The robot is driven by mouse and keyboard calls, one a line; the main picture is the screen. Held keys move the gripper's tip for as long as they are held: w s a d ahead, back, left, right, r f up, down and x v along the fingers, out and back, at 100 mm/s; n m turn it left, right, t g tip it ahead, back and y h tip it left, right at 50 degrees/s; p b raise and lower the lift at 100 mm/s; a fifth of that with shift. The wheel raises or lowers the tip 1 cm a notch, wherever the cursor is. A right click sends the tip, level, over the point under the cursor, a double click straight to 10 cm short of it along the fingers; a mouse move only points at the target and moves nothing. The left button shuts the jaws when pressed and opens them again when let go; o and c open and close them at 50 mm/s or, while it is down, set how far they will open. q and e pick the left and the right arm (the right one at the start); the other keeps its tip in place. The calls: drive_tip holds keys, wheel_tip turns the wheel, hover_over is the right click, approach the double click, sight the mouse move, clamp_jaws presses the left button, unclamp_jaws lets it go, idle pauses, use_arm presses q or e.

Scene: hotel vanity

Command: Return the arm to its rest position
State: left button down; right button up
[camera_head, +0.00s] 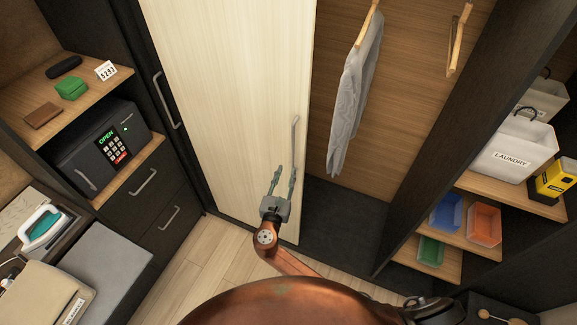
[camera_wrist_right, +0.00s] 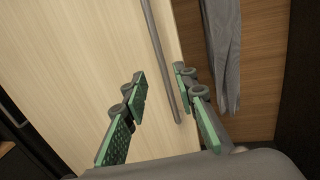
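My right gripper (camera_head: 285,174) is in front of the pale sliding wardrobe door (camera_head: 235,80), near the door's lower right edge. Its two fingers stand apart with nothing between them that I can see held. The door's vertical grey handle (camera_head: 295,132) rises just beyond the fingertips. In the right wrist view, the open fingers (camera_wrist_right: 160,82) point at the door, and the handle (camera_wrist_right: 160,50) shows in the gap between them, seemingly behind. I cannot tell whether a finger touches it. My left gripper is not in view.
The wardrobe's open right side holds a hanging grey garment (camera_head: 355,95). Shelves at right carry a laundry bin (camera_head: 515,150) and coloured trays (camera_head: 484,224). At left stand an open-marked safe (camera_head: 85,160) and drawers. Some floor (camera_head: 205,255) is clear in front of the door.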

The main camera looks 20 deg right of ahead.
drive_tip(key=shift+s+a, duration=0.1)
drive_tip(key=shift+s, duration=0.15)
idle(0.3)
